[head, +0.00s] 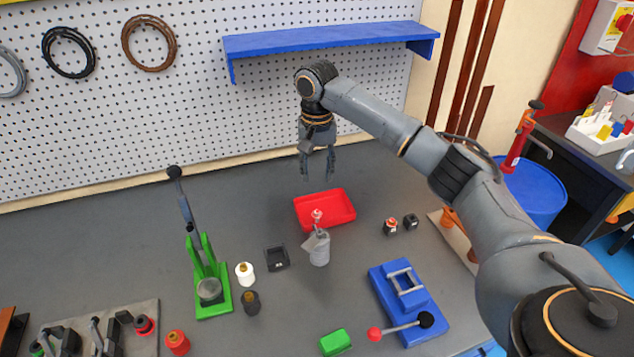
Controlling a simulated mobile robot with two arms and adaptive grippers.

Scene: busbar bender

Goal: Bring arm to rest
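My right gripper (318,176) hangs from my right arm, which comes in from the right. It points down above the back of the workbench, behind and over the red tray (324,209). Its two fingers are apart, with nothing visible between them. My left arm and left gripper do not show in the head view. A blue bender (408,301) with a red-knobbed lever sits at the front right of the bench. A green lever press (210,283) stands at the left.
A grey bottle (319,248) stands in front of the tray. A black square holder (276,258), a white bottle (245,273) and a green block (335,342) are nearby. A blue shelf (330,39) juts from the pegboard behind my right arm. The bench's back left is clear.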

